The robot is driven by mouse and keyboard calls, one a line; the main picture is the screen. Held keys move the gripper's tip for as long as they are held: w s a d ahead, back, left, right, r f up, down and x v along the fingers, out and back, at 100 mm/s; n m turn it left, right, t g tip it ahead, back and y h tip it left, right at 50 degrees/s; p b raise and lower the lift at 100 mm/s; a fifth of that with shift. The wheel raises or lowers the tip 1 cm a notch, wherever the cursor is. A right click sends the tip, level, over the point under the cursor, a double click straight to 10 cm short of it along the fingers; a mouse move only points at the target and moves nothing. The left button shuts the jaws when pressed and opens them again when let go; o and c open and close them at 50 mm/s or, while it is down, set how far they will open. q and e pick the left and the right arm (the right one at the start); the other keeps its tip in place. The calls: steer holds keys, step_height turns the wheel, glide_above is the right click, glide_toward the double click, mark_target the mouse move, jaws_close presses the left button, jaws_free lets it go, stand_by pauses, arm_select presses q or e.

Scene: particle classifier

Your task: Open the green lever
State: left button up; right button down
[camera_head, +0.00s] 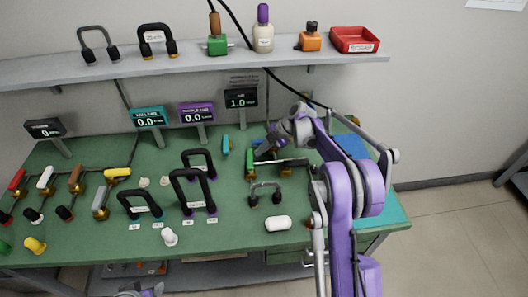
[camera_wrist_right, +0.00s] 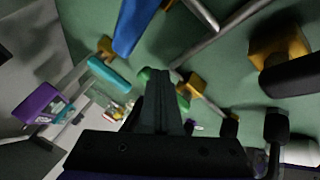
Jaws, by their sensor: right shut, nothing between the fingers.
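The green lever (camera_head: 250,160) stands upright on the right half of the green bench, with a brass-coloured fitting at its foot. My right gripper (camera_head: 264,149) is shut and empty, just right of the lever's upper end in the head view. In the right wrist view the closed dark fingers (camera_wrist_right: 166,95) point at a green part (camera_wrist_right: 145,74), which they partly cover. I cannot tell whether the fingers touch it. My left gripper does not show; only a small piece of my left arm is at the bottom edge of the head view.
A teal handle (camera_head: 226,145) stands left of the lever. A dark grey U-handle (camera_head: 265,194) and a white handle (camera_head: 278,223) are in front. Black U-handles (camera_head: 188,192) stand further left. Display screens (camera_head: 241,98) line the back, below a shelf (camera_head: 190,68).

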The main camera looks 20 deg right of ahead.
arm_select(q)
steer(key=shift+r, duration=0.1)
arm_select(e)
steer(key=shift+w+a, duration=0.3)
steer(key=shift+a, duration=0.05)
steer(key=shift+w+a+r, duration=0.1)
stand_by(0.4)
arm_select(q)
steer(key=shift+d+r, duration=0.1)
arm_select(e)
steer(key=shift+r, duration=0.1)
